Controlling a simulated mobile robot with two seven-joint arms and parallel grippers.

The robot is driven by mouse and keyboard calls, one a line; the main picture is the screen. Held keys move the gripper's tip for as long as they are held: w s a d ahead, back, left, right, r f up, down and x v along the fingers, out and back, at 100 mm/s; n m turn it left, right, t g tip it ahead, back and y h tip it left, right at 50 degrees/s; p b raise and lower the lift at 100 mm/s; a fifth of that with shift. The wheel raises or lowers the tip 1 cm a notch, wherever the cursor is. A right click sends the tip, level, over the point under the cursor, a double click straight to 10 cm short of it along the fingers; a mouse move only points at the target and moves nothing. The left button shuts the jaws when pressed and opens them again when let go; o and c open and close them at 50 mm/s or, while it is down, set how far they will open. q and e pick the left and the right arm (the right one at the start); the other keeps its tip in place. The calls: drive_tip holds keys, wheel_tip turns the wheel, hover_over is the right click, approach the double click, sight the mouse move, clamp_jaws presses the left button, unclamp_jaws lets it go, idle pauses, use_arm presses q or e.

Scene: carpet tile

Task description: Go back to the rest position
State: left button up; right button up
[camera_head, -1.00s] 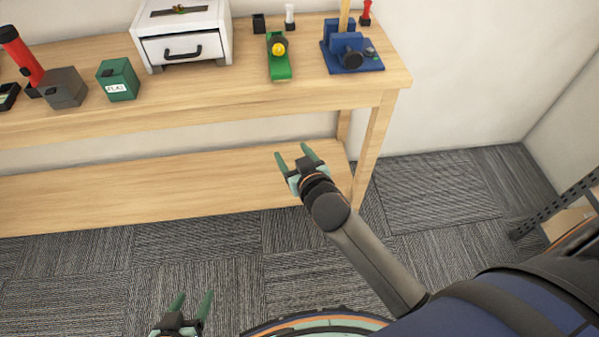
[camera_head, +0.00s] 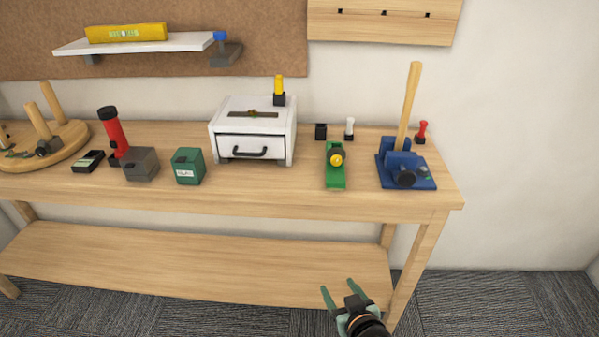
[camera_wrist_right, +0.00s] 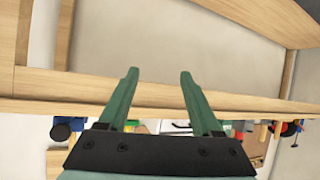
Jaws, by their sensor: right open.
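My right gripper (camera_head: 340,291) is at the bottom of the head view, in front of the bench's lower shelf. It is open with nothing between its fingers. In the right wrist view its two green fingers (camera_wrist_right: 157,75) stand apart and empty, with the bench's wooden edge behind them. My left gripper is not in the head view now.
The wooden bench (camera_head: 300,205) carries a white drawer box (camera_head: 225,147), a green box (camera_head: 189,166), a grey box (camera_head: 141,165), a red flashlight (camera_head: 113,132), a green device (camera_head: 335,178) and a blue fixture (camera_head: 392,180). A wall shelf (camera_head: 140,44) holds a yellow box (camera_head: 126,33). Carpet lies below.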

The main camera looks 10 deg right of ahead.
use_arm(q)
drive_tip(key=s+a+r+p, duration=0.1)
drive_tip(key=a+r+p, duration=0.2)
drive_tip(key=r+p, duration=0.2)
drive_tip(key=p, duration=0.3)
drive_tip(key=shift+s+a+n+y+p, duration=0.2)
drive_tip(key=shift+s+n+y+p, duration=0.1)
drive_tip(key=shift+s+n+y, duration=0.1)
use_arm(e)
drive_tip(key=s+f+g+y, duration=0.1)
drive_tip(key=s+g+y, duration=0.1)
drive_tip(key=s, duration=1.4)
drive_tip(key=shift+f+n+g, duration=0.25)
drive_tip(key=shift+n+g, duration=0.15)
drive_tip(key=shift+g, duration=0.2)
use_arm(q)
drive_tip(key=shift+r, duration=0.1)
